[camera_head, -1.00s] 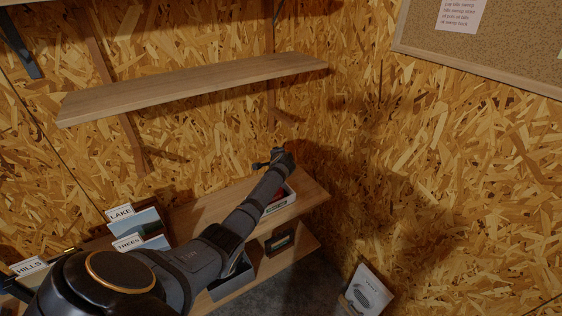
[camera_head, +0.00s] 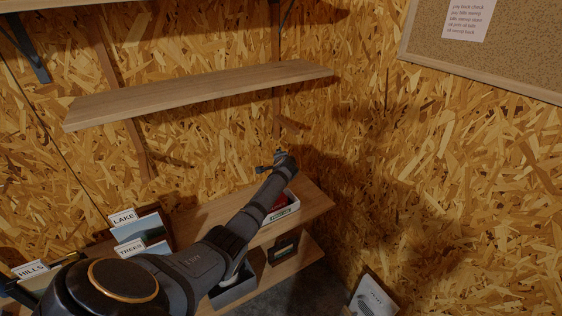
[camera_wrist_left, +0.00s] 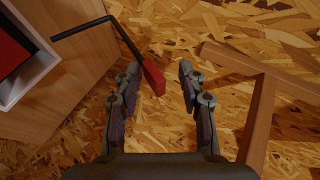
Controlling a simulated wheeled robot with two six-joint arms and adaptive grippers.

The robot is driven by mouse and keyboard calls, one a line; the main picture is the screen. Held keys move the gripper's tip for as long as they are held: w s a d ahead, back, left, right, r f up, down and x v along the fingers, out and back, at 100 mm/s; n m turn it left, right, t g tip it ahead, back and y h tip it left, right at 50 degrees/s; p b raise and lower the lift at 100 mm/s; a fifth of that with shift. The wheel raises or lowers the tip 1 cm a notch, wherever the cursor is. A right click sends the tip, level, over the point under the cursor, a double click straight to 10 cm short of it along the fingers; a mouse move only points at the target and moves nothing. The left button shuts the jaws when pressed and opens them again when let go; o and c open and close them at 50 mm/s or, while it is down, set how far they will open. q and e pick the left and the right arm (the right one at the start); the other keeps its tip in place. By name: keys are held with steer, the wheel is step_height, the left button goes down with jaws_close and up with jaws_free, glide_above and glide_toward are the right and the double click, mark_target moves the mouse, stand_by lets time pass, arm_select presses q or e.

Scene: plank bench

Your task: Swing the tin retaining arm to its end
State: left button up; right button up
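The retaining arm is a thin black bent rod (camera_wrist_left: 125,38) with a red grip (camera_wrist_left: 153,78) at its end, in the left wrist view. My left gripper (camera_wrist_left: 158,66) is open, its fingers on either side of the red grip, which lies nearer the left finger in the picture. I see no clear contact. A red tin (camera_wrist_left: 10,45) sits in a white-edged tray (camera_wrist_left: 42,62) at the left of that view. In the head view my left gripper (camera_head: 268,167) is above the back of the bench, beyond the white tray (camera_head: 288,211). The rod cannot be made out there. My right gripper is not in view.
The plank bench (camera_head: 312,203) stands against a chipboard wall. A wooden shelf (camera_head: 200,95) hangs above. Cards marked LAKE (camera_head: 123,217), TREES (camera_head: 131,249) and HILLS (camera_head: 31,269) stand at left. A wooden bracket (camera_wrist_left: 258,120) is right of the gripper in the wrist view.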

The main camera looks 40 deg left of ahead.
arm_select(q)
steer(key=shift+a+f, duration=0.1)
steer(key=shift+a, duration=0.1)
steer(key=shift+s+f, duration=0.15)
steer(key=shift+f, duration=0.05)
steer(key=shift+d, duration=0.1)
steer(key=shift+s+d+r, duration=0.1)
steer(key=shift+s+d, duration=0.05)
steer(key=shift+s, duration=0.05)
steer(key=v, duration=1.1)
steer(key=shift+d+r, duration=0.25)
steer(key=shift+r, duration=0.1)
